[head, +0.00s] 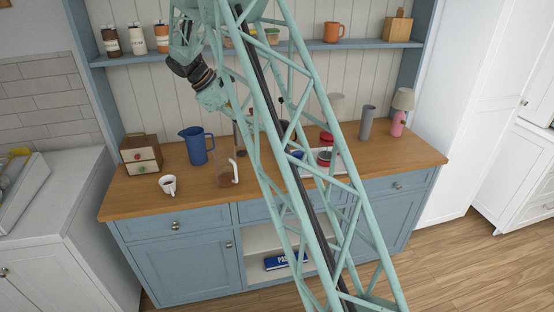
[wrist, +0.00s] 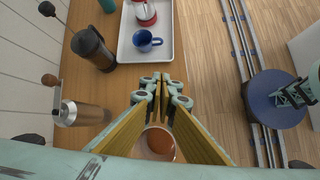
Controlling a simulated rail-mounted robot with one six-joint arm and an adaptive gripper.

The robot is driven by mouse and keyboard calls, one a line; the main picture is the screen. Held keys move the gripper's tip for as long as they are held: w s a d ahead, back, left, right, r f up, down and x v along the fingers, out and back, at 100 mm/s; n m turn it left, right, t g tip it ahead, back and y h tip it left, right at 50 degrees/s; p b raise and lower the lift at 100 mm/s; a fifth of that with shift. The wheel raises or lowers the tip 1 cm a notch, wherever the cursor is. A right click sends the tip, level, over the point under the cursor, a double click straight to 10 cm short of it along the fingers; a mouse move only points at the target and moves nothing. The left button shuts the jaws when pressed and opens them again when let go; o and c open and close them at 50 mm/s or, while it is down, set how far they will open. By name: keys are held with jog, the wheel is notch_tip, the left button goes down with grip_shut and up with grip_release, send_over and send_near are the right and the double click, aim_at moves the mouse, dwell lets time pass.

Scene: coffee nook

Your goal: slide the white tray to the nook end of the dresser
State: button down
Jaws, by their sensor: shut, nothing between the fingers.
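The white tray (wrist: 127,40) lies on the wooden dresser top (head: 150,194), at the top of the wrist view. It carries a blue mug (wrist: 147,41) and a red-and-white pot (wrist: 146,13). In the head view the tray (head: 344,163) is partly hidden behind my lattice arm, with a red-lidded item (head: 325,157) on it. My gripper (wrist: 163,80) is shut and empty. In the wrist view its fingertips point toward the tray's near edge, with a gap between. The gripper's tips cannot be made out in the head view.
A glass with brown contents (wrist: 158,143) stands below my fingers. A French press (wrist: 93,48) and a steel grinder (wrist: 82,114) stand on the wall side. A blue jug (head: 197,146), white cup (head: 168,185), drawer box (head: 140,154), grey cylinder (head: 367,124) and pink lamp (head: 398,122) share the dresser.

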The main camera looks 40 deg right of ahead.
jog(key=w+d+f+n, duration=0.1)
jog(key=w+d+f, duration=0.2)
jog(key=d+f, duration=0.2)
jog(key=w+d+f+n+g+h, duration=0.1)
jog(key=w+d+f, duration=0.2)
jog(key=f, duration=0.7)
jog(key=shift+d+f+n+h+p, duration=0.2)
jog(key=shift+d+n+h+p, duration=0.15)
jog(key=shift+d, duration=0.6)
jog(key=shift+s, duration=0.1)
jog(key=shift+x, duration=5)
jog(key=shift+s+r, duration=0.1)
jog(key=shift+s, duration=0.1)
